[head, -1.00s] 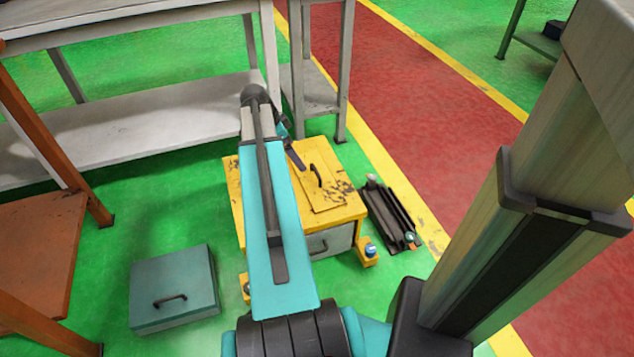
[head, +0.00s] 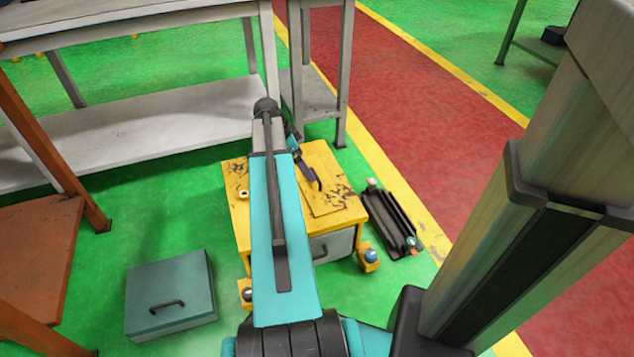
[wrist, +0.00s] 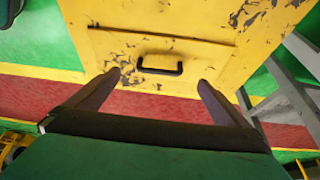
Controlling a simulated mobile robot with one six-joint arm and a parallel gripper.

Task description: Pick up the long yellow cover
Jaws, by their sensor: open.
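The long yellow cover (head: 335,192) is a scuffed flat panel on top of a yellow cabinet (head: 240,212). In the wrist view the cover (wrist: 205,58) fills the upper middle. Its black bar handle (wrist: 160,68) lies between and slightly beyond my fingertips. My gripper (wrist: 160,80) is open and empty, one finger at each side of the handle, and I see no contact. In the head view my gripper (head: 314,180) is over the cover and hides the handle; my arm hides part of the cabinet top.
A dark channelled tray (head: 390,217) lies right of the cabinet. A grey table and shelf (head: 130,125) stand behind, and an orange table (head: 35,245) stands at left.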

